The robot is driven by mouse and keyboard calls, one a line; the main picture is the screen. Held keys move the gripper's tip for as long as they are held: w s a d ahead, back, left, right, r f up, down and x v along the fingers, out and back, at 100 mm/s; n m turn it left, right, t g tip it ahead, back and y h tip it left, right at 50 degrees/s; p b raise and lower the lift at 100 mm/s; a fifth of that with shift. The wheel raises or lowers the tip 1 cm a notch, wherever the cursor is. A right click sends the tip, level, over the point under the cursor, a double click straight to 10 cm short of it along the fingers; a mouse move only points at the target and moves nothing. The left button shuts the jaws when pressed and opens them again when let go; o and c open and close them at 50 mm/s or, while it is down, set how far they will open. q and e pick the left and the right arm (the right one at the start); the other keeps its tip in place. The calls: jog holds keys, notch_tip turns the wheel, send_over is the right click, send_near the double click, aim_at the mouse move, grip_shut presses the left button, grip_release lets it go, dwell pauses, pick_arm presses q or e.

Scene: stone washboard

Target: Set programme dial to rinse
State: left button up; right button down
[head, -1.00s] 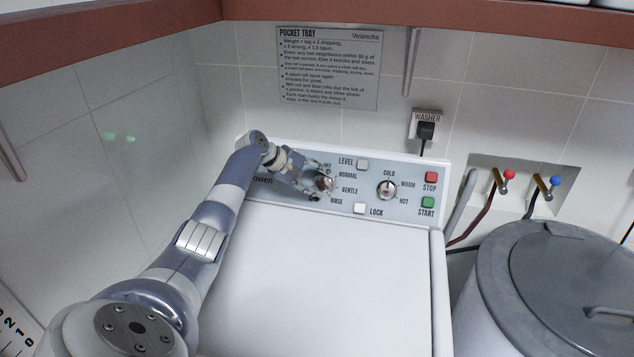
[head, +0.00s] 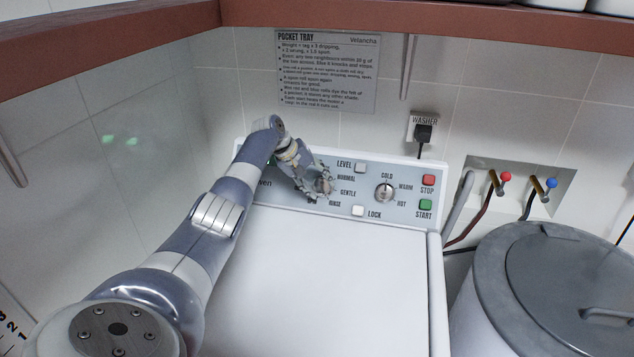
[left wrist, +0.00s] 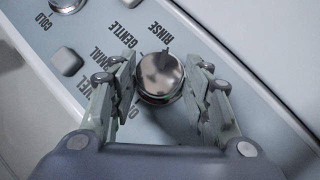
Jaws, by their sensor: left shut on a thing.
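The programme dial (left wrist: 160,80) is a round shiny metal knob on the washer's control panel, with OFF, NORMAL, GENTLE and RINSE printed around it. In the left wrist view a dark mark at its upper edge points roughly at the RINSE label (left wrist: 153,34); reflections blur the exact setting. My left gripper (head: 320,187) is at the dial in the head view and partly covers it. Its two fingers (left wrist: 162,86) stand on either side of the knob and are shut on it. My right gripper is not in view.
The LEVEL button (head: 360,167), LOCK button (head: 358,210), temperature dial (head: 384,192), red STOP (head: 428,180) and green START (head: 425,204) lie right of the dial. The white washer lid (head: 330,280) is clear. A grey lidded tub (head: 560,275) stands at right.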

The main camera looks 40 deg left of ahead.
pick_arm(q)
jog(key=shift+d+f, duration=0.1)
jog(key=shift+f, duration=0.05)
jog(key=o, duration=1.1)
jog(key=shift+c, duration=0.2)
jog(key=shift+s+a+r, duration=0.25)
jog(key=shift+r, duration=0.35)
jog(key=v, duration=1)
jog(key=shift+s+r, duration=0.2)
jog(key=shift+r, duration=0.15)
jog(key=shift+d, duration=0.1)
